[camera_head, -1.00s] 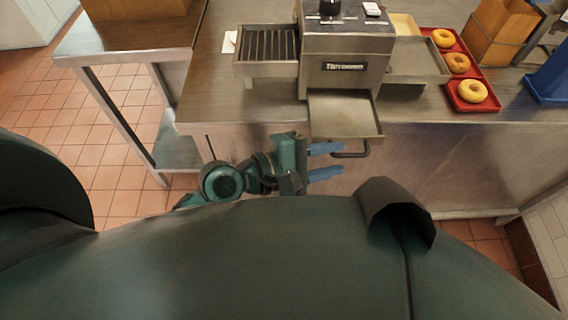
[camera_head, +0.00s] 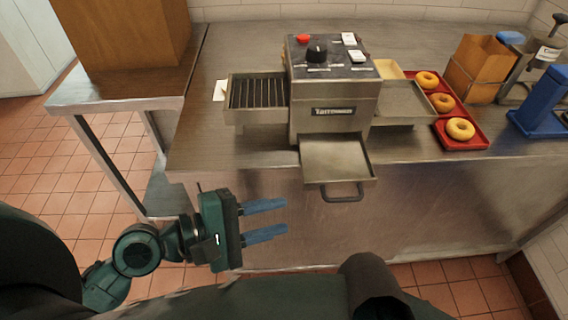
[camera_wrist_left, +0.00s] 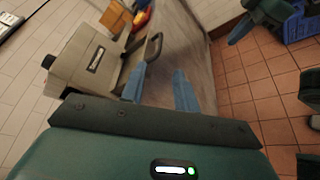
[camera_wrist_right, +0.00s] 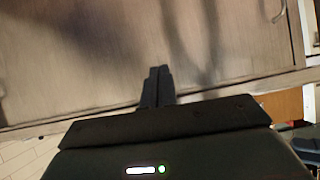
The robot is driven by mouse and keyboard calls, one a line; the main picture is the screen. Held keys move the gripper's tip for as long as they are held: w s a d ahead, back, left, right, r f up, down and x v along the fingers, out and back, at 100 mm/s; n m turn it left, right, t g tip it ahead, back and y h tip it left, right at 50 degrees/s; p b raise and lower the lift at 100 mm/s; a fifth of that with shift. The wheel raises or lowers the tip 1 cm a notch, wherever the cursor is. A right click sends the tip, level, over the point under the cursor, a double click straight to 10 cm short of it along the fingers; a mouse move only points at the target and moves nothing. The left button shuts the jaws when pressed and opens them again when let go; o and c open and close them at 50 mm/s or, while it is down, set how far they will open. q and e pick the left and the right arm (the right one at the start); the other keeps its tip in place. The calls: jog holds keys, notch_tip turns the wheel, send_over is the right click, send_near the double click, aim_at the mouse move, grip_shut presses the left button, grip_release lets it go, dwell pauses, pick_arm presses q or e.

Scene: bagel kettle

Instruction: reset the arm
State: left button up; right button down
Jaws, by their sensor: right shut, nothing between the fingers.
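My left gripper (camera_head: 266,221) is in front of the counter, left of and below the toaster's pull-out tray. Its two blue fingers are apart with nothing between them, as the left wrist view (camera_wrist_left: 160,88) also shows.
Tiled floor (camera_head: 50,165) is open there.

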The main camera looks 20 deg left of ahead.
pick_arm(q)
jog(key=a+f+m+t+y+p, duration=0.1)
jog(key=a+f+m+y, duration=0.3)
jog(key=f+m, duration=1.3)
jog(key=y+p, duration=0.1)
jog(key=y, duration=0.3)
jog(key=shift+s+a+f+y+p, duration=0.2)
jog(key=shift+s+f+y+p, duration=0.1)
jog(key=shift+s+y, duration=0.1)
dwell(0.8)
